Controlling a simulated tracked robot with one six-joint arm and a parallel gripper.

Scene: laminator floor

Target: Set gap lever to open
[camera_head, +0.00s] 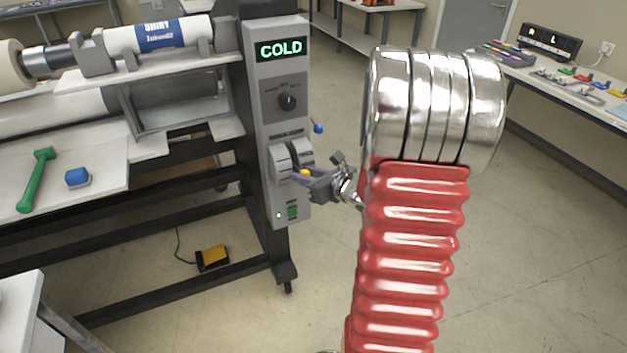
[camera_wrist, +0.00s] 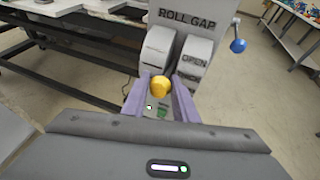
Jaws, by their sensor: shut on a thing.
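The gap lever shows its yellow knob (camera_wrist: 159,86) in the wrist view, below the ROLL GAP label (camera_wrist: 187,18). My gripper (camera_wrist: 158,95) has its two purple fingers around the knob, shut on it. A light curved cover stands on either side of the lever slot; the right one carries the word OPEN. The lever's shaft is mostly hidden. In the head view the knob (camera_head: 305,172) is small on the lower part of the grey control panel (camera_head: 270,128), and my gripper (camera_head: 311,180) reaches it from the right.
The panel display (camera_head: 281,50) reads COLD, above a black dial (camera_head: 288,101). A blue-knobbed crank (camera_head: 318,127) sticks out at the panel's right. A green switch (camera_head: 293,212) sits below the lever. A yellow pedal (camera_head: 212,257) lies on the floor. Open floor lies right of the machine.

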